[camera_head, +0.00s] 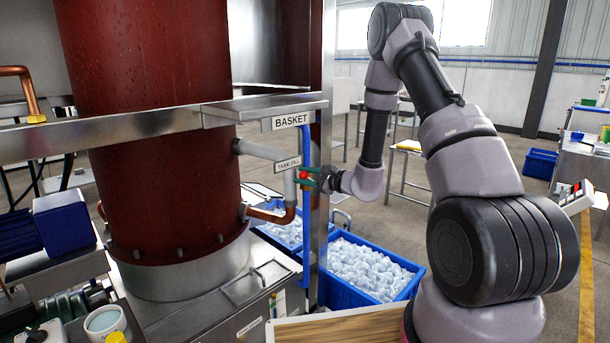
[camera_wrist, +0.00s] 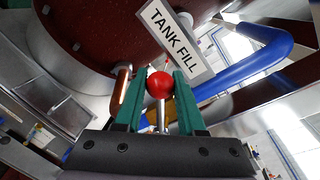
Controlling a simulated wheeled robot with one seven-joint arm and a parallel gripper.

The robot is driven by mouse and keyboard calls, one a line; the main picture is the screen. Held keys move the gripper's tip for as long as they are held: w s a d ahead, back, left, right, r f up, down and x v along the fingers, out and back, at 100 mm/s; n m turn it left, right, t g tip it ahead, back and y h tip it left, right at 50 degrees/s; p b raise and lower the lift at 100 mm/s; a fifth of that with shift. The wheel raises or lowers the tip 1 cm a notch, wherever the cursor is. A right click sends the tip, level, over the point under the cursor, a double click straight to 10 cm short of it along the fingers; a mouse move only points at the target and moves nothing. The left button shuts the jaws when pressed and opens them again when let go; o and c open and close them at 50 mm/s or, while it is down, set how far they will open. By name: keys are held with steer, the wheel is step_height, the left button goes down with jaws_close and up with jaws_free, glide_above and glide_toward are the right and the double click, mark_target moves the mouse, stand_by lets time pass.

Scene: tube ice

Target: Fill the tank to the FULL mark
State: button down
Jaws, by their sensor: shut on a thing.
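A valve with a red ball knob (camera_head: 303,175) sits beside the TANK FILL label (camera_head: 287,164), on the pipe right of the big dark red cylinder (camera_head: 150,120). My gripper (camera_head: 309,177) has its green fingers shut on the red knob. In the wrist view the red knob (camera_wrist: 160,85) lies between the two green fingertips (camera_wrist: 160,88), with a metal stem below it. The TANK FILL label (camera_wrist: 176,42) hangs just above. I see no FULL mark or water level in either view.
A blue pipe (camera_head: 306,210) runs down beside the valve. Blue crates of ice (camera_head: 416,284) stand on the floor below. A BASKET label (camera_head: 291,121) is on the steel beam above. A wooden-topped surface (camera_head: 340,330) is at the front.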

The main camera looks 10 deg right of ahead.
steer(key=shift+s+f, duration=0.1)
steer(key=shift+f, duration=0.05)
steer(key=c, duration=0.5)
jaws_free()
steer(key=v, duration=1)
steer(key=shift+s+d, duration=0.2)
steer(key=shift+s, duration=0.05)
